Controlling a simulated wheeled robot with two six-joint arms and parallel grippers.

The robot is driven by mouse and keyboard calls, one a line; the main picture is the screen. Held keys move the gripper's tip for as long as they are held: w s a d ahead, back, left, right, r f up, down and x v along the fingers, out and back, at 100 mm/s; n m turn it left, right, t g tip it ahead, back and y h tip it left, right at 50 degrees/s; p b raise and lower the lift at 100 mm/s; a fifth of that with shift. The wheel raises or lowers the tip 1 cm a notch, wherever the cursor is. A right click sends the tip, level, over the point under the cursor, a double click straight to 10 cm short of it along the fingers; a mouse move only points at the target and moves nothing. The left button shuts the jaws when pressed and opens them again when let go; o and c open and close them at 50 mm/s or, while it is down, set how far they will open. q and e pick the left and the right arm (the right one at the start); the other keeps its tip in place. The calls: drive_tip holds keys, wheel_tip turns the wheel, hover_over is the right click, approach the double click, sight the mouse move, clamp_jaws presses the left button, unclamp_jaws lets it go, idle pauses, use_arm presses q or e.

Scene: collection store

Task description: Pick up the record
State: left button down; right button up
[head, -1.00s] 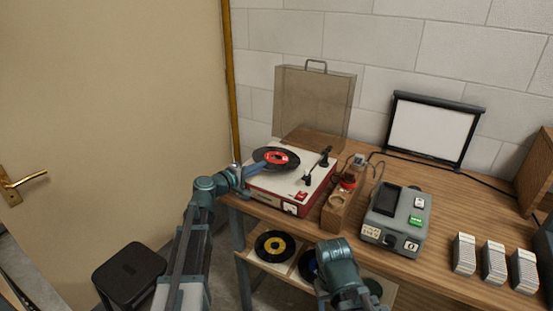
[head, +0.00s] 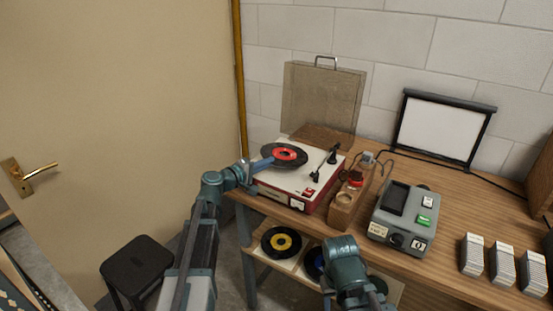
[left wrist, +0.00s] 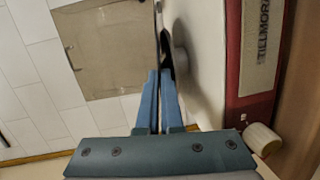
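The record (head: 300,158), black with a red label, lies roughly flat over the white top of the red-and-white turntable (head: 310,178) in the head view. My left gripper (head: 264,163) reaches in from the left at the record's near-left edge. In the left wrist view, the two blue fingers (left wrist: 159,85) are nearly together, with the record's thin dark edge (left wrist: 166,50) between their tips. The grey platter shows beside it, close to the deck. I cannot tell how far the record is above the platter. My right arm shows at the bottom, but its gripper is out of sight.
The raised clear lid (head: 322,100) stands behind the turntable, and its tonearm (head: 325,160) is right of the record. A wooden block (head: 345,200) and a grey device (head: 402,215) stand to the right. More records, one yellow-labelled (head: 281,242), lie on the lower shelf. A black stool (head: 137,262) is at left.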

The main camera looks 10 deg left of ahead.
use_arm(q)
drive_tip(key=shift+r, duration=0.1)
wheel_tip(320, 180, up, 10)
drive_tip(key=p, duration=1)
drive_tip(key=shift+s+f+n+t+y+b, duration=0.2)
drive_tip(key=shift+f+n+t+b, duration=0.2)
drive_tip(key=shift+f+b, duration=0.75)
drive_tip(key=shift+s+f+n+t+y+b, duration=0.2)
drive_tip(key=shift+f+t+b, duration=0.3)
drive_tip(key=shift+b, duration=1.15)
drive_tip(key=shift+s+f+n+t+y+b, duration=0.1)
drive_tip(key=shift+s+f+n+t+b, duration=0.2)
drive_tip(key=shift+f+b, duration=0.9)
drive_tip(key=shift+w+r, duration=0.1)
drive_tip(key=shift+r, duration=0.15)
drive_tip(key=shift+f+b, duration=0.2)
drive_tip(key=shift+b, duration=0.15)
wheel_tip(320, 180, down, 5)
drive_tip(key=b, duration=0.5)
drive_tip(key=shift+f, duration=0.15)
drive_tip(key=shift+f+b, duration=0.7)
drive_tip(key=shift+b, duration=0.15)
